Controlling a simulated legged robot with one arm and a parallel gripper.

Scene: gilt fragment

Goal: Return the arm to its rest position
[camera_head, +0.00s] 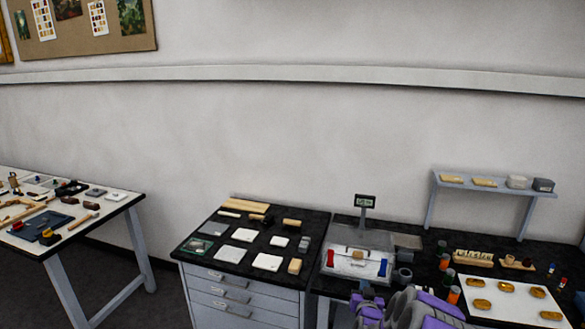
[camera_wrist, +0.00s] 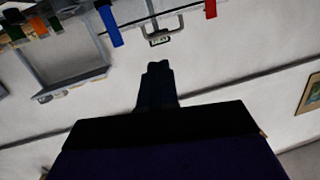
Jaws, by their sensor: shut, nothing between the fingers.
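My gripper (camera_wrist: 158,68) shows in the wrist view as dark fingers pressed together, shut and empty, pointing up the picture. The pale wall lies behind it and the picture is upside down. In the head view, grey and purple parts of my arm (camera_head: 412,308) sit at the bottom edge, in front of the right-hand bench. The fingertips cannot be made out there.
A scale (camera_head: 357,262) with red and blue pieces stands on the right bench, beside bottles and a white board (camera_head: 510,298) with gilt pieces. A small shelf (camera_head: 495,187) stands behind. A drawer cabinet (camera_head: 242,290) and a left table (camera_head: 107,212) hold tools.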

